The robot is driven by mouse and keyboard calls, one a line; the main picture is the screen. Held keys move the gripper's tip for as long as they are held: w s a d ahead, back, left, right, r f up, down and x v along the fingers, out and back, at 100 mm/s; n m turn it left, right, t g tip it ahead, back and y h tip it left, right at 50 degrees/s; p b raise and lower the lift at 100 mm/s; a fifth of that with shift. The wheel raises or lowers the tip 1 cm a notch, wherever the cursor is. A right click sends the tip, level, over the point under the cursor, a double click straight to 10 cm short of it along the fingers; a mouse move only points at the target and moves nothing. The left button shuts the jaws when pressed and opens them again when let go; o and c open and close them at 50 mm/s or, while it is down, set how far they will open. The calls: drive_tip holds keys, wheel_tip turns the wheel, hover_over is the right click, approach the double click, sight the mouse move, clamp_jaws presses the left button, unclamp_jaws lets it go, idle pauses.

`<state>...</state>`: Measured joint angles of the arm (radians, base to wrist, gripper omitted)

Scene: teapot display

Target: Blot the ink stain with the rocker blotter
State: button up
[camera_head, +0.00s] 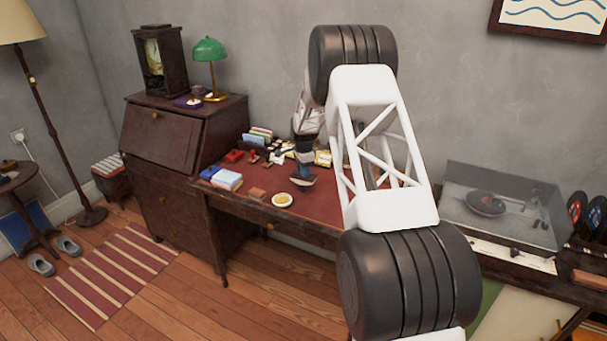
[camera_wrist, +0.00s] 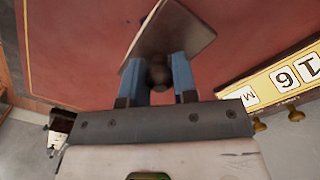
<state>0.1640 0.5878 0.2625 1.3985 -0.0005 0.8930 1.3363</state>
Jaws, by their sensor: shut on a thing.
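My gripper (camera_wrist: 158,80) has its blue fingers shut on the round dark knob of the rocker blotter (camera_wrist: 178,32). The blotter's brownish-grey plate shows beyond the fingertips in the wrist view, turned at an angle. In the head view my gripper (camera_head: 305,160) points down over the red desk top (camera_head: 330,207), with the blotter (camera_head: 302,181) below it. I cannot tell whether the blotter touches the desk.
A yellow block calendar (camera_wrist: 275,82) stands close to the right of the blotter in the wrist view. A record player (camera_head: 500,210) stands to the right.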

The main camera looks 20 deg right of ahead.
drive_tip(key=shift+r, duration=1.6)
drive_tip(key=shift+w+a, duration=0.1)
drive_tip(key=w+a+n, duration=0.1)
drive_tip(key=n, duration=0.2)
drive_tip(key=shift+w+a+f+n, duration=0.1)
drive_tip(key=shift+w+a+n, duration=0.3)
drive_tip(key=w+a+n, duration=0.6)
drive_tip(key=a+n, duration=0.1)
drive_tip(key=n, duration=0.6)
drive_tip(key=shift+f, duration=0.35)
drive_tip(key=shift+a, duration=0.1)
